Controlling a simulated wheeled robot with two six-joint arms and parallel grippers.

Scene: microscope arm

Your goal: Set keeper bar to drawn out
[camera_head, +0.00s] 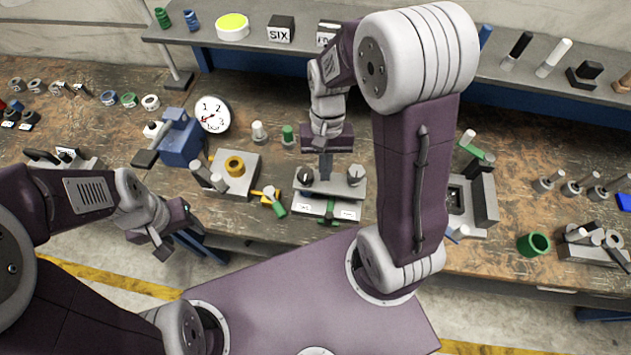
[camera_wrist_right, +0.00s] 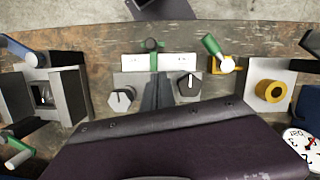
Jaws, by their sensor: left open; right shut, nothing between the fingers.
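A grey fixture (camera_head: 350,190) with two round knobs and two white label plates stands at the bench's front edge. A green strip (camera_head: 329,208) with a dark knob runs between the plates; it also shows in the right wrist view (camera_wrist_right: 153,62). It may be the keeper bar, but I cannot tell for sure. I cannot read the labels. My right gripper (camera_head: 325,168) is shut and empty, just above the fixture's back part, between the knobs. In the right wrist view its fingers (camera_wrist_right: 158,94) hide the fixture's middle. My left gripper (camera_head: 172,238) is open, off the bench's front edge.
A yellow bracket with a green handle (camera_head: 276,206) and a grey block with a yellow ring (camera_head: 234,166) stand left of the fixture. A dark-slotted grey device (camera_head: 482,200) stands right. A shelf (camera_head: 270,48) runs behind.

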